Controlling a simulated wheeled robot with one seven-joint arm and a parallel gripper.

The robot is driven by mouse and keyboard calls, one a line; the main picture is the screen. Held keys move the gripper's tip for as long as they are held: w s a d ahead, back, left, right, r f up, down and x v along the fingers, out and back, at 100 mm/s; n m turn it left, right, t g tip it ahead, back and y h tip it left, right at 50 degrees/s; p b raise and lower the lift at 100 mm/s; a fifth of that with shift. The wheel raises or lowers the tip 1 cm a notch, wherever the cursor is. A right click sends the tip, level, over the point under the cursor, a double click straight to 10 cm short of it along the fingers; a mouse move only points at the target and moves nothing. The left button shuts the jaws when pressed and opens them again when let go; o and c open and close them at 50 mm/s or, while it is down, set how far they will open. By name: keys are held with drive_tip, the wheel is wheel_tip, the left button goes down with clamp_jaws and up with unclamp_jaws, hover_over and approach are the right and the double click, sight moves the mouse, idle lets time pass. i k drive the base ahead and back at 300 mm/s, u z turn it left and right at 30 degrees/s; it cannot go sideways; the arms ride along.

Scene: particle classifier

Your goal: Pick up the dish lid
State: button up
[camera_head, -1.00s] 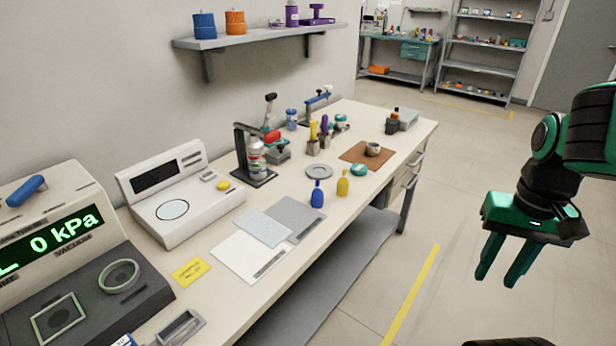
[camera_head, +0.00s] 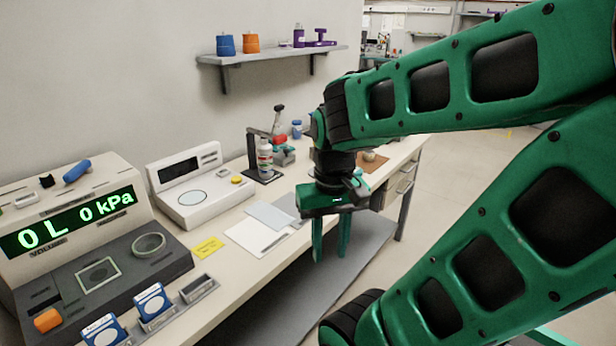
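My gripper (camera_head: 331,255) hangs pointing down in front of the bench's right half, its two green fingers apart with nothing between them. No dish lid can be made out with certainty. A round, clear-rimmed piece (camera_head: 149,244) sits on the dark top of the instrument at left, well away from my gripper; I cannot tell whether it is a lid or a fixed part. My arm and gripper hide much of the bench's right end, where small items stood in the earlier view.
The long bench (camera_head: 232,287) carries a white scale (camera_head: 192,197), a clamp stand (camera_head: 264,162), papers (camera_head: 262,236) and a yellow note (camera_head: 207,248). Blue-and-white boxes (camera_head: 151,301) are at front left. A wall shelf (camera_head: 275,54) hangs above. Open floor lies right of the bench.

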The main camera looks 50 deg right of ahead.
sight(359, 172)
drive_tip(key=u, duration=0.8)
drive_tip(key=k, duration=1.3)
drive_tip(key=z, duration=1.35)
drive_tip(key=i, duration=1)
drive_tip(key=u, duration=0.05)
